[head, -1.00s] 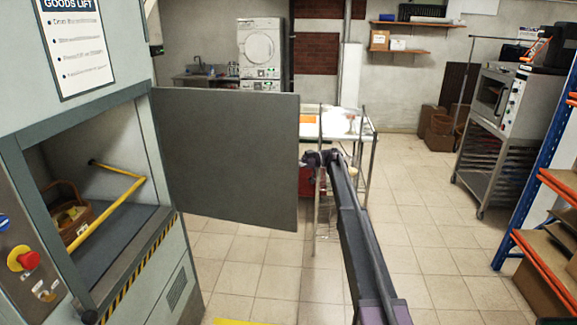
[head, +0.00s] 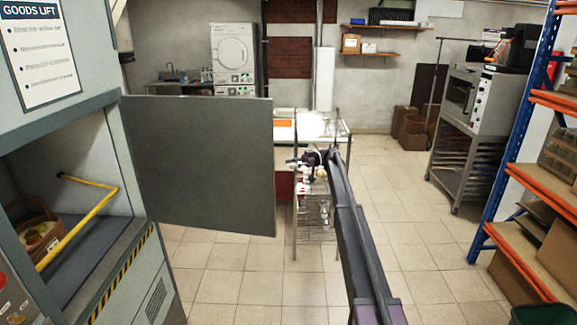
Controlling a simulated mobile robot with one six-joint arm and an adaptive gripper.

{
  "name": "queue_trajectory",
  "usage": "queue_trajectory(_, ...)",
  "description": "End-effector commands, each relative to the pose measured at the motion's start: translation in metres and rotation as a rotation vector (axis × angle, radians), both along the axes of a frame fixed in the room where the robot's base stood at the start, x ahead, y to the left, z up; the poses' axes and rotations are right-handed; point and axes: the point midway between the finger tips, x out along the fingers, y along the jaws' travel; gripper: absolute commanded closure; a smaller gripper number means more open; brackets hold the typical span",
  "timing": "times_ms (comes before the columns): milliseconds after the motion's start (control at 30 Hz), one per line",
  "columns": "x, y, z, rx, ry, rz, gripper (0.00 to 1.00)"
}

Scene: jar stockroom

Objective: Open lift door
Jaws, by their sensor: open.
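The goods lift (head: 52,107) stands at the left. Its grey flat door (head: 203,165) is swung open on its hinge and sticks out to the right of the lift opening. Inside the opening, a yellow bar (head: 80,229) lies in front of a wicker basket (head: 37,229). My gripper (head: 295,161) is at the end of my outstretched arm, just right of the door's free edge. It is open and looks empty, with a small gap in the picture between it and the door.
A wire-shelved table (head: 322,220) stands behind my gripper. An oven on a rack trolley (head: 474,105) and blue-orange shelving (head: 530,170) are at the right. Tiled floor (head: 405,220) is free in the middle. A washer stack (head: 233,57) is at the back.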

Motion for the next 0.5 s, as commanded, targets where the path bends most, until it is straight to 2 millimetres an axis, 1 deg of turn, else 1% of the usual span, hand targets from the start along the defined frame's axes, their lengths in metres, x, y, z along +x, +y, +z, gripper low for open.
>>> queue_trajectory(133,0.0,0.0,0.0,0.0,0.0,0.0,0.47)
queue_trajectory(167,0.0,0.0,0.0,0.0,0.0,0.0,0.5)
queue_trajectory(200,0.0,0.0,0.0,0.0,0.0,0.0,0.62)
queue_trajectory(267,-0.002,0.001,-0.001,-0.004,0.003,-0.001,0.8)
queue_trajectory(300,-0.004,0.002,-0.002,-0.011,0.007,-0.002,0.92)
queue_trajectory(333,-0.006,0.003,-0.002,-0.018,0.012,-0.003,1.0)
queue_trajectory(433,-0.018,0.008,-0.009,-0.061,0.038,-0.012,1.0)
queue_trajectory(500,-0.031,0.014,-0.016,-0.11,0.069,-0.022,1.0)
